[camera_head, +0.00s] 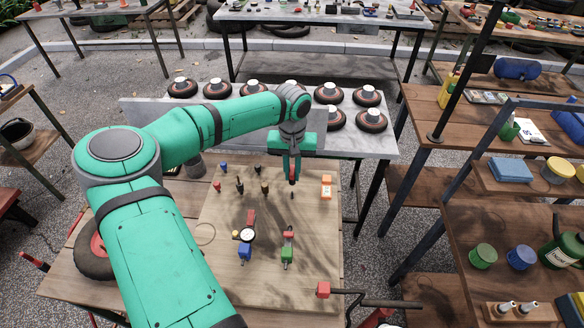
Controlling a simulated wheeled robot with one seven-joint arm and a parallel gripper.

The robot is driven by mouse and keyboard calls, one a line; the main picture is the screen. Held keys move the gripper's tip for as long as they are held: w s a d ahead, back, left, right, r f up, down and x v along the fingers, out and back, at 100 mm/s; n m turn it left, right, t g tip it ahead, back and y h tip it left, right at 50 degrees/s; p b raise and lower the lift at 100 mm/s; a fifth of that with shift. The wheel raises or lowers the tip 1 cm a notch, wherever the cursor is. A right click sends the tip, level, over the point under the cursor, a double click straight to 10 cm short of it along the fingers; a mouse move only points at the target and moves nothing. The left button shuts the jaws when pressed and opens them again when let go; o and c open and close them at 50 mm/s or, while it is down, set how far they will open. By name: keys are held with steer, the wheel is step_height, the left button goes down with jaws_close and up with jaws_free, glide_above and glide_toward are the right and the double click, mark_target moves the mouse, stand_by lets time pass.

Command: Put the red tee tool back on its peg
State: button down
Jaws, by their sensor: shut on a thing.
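My gripper (292,179) is over the upper right part of the wooden board, with its fingers pointing down. It is shut on a small red piece, the red tee tool (292,181), of which only a little shows between the fingers. A short dark peg (292,195) stands on the board just below the fingertips. I cannot tell whether the tool touches the peg or hangs above it.
The board (217,266) also carries small coloured tools, including a red one (217,186) and a blue one (223,167). An orange block (326,187) stands right of my gripper. A gauge (247,235) and a green fitting (287,252) are nearer. Wheels (327,93) lie on the table behind.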

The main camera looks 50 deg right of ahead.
mark_target(292, 183)
steer(key=shift+f, duration=1.75)
steer(key=shift+f, duration=1.1)
steer(key=c, duration=1.7)
jaws_free()
steer(key=shift+o, duration=0.2)
steer(key=shift+r, duration=0.1)
step_height(292, 183, up, 11)
steer(key=shift+f, duration=0.15)
